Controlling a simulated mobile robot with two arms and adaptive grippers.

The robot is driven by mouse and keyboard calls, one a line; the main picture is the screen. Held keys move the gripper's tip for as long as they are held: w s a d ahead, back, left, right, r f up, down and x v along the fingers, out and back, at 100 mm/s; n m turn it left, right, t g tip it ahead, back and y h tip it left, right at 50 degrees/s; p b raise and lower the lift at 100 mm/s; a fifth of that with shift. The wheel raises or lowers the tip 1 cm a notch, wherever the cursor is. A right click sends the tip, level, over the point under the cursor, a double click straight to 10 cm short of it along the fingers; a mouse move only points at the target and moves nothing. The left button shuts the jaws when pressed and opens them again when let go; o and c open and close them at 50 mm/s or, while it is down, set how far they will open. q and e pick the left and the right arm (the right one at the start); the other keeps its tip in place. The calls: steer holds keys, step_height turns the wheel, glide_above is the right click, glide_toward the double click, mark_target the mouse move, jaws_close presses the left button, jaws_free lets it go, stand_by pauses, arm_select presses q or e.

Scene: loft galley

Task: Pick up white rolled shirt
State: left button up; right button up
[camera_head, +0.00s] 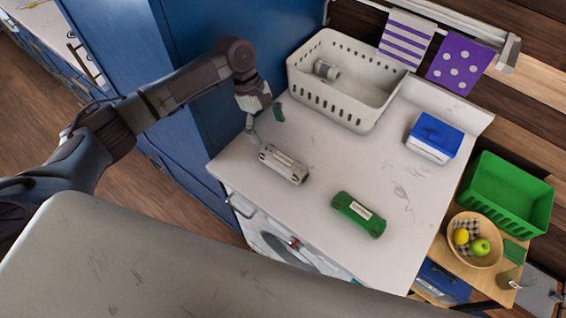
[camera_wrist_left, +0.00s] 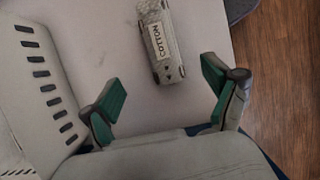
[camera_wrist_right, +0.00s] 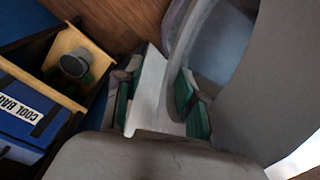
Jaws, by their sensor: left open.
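A white-grey roll (camera_head: 283,165), which looks like the white rolled shirt, lies on the white counter near its left front edge. In the left wrist view the roll (camera_wrist_left: 161,42) carries a label reading COTTON and lies beyond the fingertips. My left gripper (camera_head: 265,121) is open and empty, above the counter just behind the roll and apart from it. Its two green-padded fingers (camera_wrist_left: 162,95) are wide apart. My right gripper (camera_wrist_right: 158,102) shows only in its own wrist view, with its fingers apart and nothing clearly held.
A white basket (camera_head: 375,118) holding another pale roll (camera_head: 326,70) stands behind the roll. A green roll (camera_head: 358,214) lies to the right on the counter. A blue-and-white box (camera_head: 433,137) stands farther back. A tall blue cabinet (camera_head: 110,45) borders the left. The counter's middle is clear.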

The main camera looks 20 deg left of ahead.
mark_target(281, 158)
arm_select(q)
steer(key=x, duration=0.8)
steer(key=shift+f, duration=0.15)
steer(key=b+x, duration=0.4)
steer(key=b, duration=0.1)
steer(key=shift+s+f, duration=0.15)
steer(key=shift+f, duration=0.2)
steer(key=shift+d+f+b, duration=0.15)
steer(key=shift+f+b, duration=0.15)
steer(key=shift+b, duration=0.15)
steer(key=shift+s+r, duration=0.1)
steer(key=shift+r, duration=0.05)
steer(key=c, duration=1.4)
steer(key=shift+o, duration=0.2)
arm_select(e)
steer(key=f, duration=0.5)
steer(key=shift+s+d+f, duration=0.1)
steer(key=shift+d+f, duration=0.15)
steer(key=shift+f, duration=0.1)
arm_select(q)
steer(key=shift+r, duration=0.1)
arm_select(e)
steer(key=shift+d, duration=0.1)
